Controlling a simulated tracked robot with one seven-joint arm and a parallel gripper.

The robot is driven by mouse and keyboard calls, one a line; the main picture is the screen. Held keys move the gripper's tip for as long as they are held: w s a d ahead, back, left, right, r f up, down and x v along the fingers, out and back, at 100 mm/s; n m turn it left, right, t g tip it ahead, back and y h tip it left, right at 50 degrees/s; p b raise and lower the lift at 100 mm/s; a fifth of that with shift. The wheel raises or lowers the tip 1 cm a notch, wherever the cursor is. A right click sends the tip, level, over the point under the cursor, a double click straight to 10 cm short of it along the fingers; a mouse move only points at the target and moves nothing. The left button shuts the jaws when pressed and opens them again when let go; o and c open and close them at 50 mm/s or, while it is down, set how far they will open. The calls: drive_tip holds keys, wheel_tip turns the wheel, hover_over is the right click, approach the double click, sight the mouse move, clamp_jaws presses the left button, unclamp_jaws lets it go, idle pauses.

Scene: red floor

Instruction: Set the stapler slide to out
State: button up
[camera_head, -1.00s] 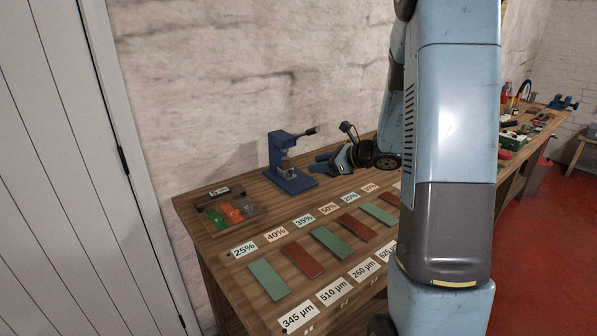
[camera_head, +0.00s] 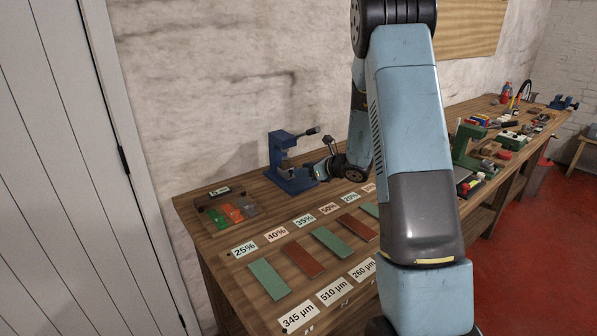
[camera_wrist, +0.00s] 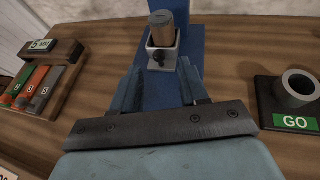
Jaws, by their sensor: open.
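I make out no clear stapler or slide in either view. A blue bench device with a lever arm (camera_head: 280,150) stands upright on the wooden bench near the wall. In the wrist view its blue base (camera_wrist: 160,97) runs between my fingers, and a square grey cup (camera_wrist: 150,52) on it holds a brown cylinder (camera_wrist: 169,27). My gripper (camera_wrist: 160,66) is open, one finger on each side of the device, just short of the cup. In the head view my gripper (camera_head: 311,171) is at the device's right side; whether it touches is unclear.
A wooden holder with green, orange and grey blocks (camera_head: 232,214) is at the bench's left end. A grey ring on a black "GO" base (camera_wrist: 298,88) stands right of my gripper. Green and red plates (camera_head: 304,257) with labels lie along the front.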

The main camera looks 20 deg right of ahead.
sight(287, 171)
drive_tip(key=shift+x, duration=2)
drive_tip(key=shift+r, duration=0.1)
clamp_jaws()
drive_tip(key=shift+d, duration=0.1)
